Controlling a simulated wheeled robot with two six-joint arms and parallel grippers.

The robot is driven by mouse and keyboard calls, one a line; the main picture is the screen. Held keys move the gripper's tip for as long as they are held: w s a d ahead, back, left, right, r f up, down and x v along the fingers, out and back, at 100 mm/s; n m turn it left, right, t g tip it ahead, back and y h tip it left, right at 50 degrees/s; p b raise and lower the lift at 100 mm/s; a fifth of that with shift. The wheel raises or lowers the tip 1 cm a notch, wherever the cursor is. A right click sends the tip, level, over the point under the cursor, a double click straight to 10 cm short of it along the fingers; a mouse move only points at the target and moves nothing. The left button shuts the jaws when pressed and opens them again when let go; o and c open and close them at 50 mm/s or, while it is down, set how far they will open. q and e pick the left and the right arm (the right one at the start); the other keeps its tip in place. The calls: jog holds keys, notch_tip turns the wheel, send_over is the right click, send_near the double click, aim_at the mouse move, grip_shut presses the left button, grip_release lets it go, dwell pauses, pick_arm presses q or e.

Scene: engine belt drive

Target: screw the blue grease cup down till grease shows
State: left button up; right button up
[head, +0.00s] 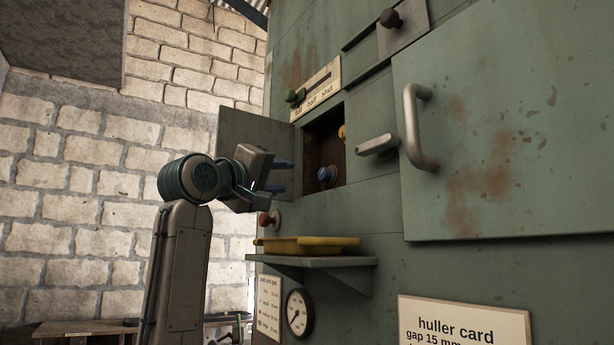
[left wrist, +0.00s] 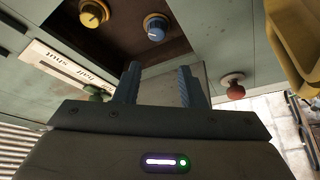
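The blue grease cup (head: 326,174) sits low inside a dark recess in the green machine. In the left wrist view the blue cup (left wrist: 156,28) has a pale collar under it and stands ahead of my fingers. A yellow cup (head: 342,132) is in the same recess; it also shows in the left wrist view (left wrist: 93,13). My left gripper (head: 286,176) is open and empty, just outside the recess to the left of the blue cup, with its fingers apart from it. No grease can be made out. My right gripper is not in view.
The recess door (head: 250,140) stands open at the left, behind my gripper. A red knob (head: 265,219) is below it. A yellow tray (head: 300,245) lies on a shelf (head: 330,262) under the recess. A grey handle (head: 378,145) juts out at the right.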

pick_arm(q)
jog(key=p, duration=0.4)
send_near(323, 176)
jog(key=w+d+r, duration=0.2)
jog(key=w+d, duration=0.1)
jog(key=shift+w+d+p, duration=0.25)
jog(key=shift+w+p, duration=0.75)
jog(key=shift+w, duration=0.15)
jog(key=shift+w+r+p, duration=0.1)
jog(key=shift+w+p, duration=0.4)
jog(key=shift+w, duration=0.15)
jog(key=shift+w+d, duration=0.15)
jog(key=shift+w, duration=0.05)
jog(key=shift+w+d, duration=0.1)
jog(key=shift+d, duration=0.3)
jog(key=c, duration=0.7)
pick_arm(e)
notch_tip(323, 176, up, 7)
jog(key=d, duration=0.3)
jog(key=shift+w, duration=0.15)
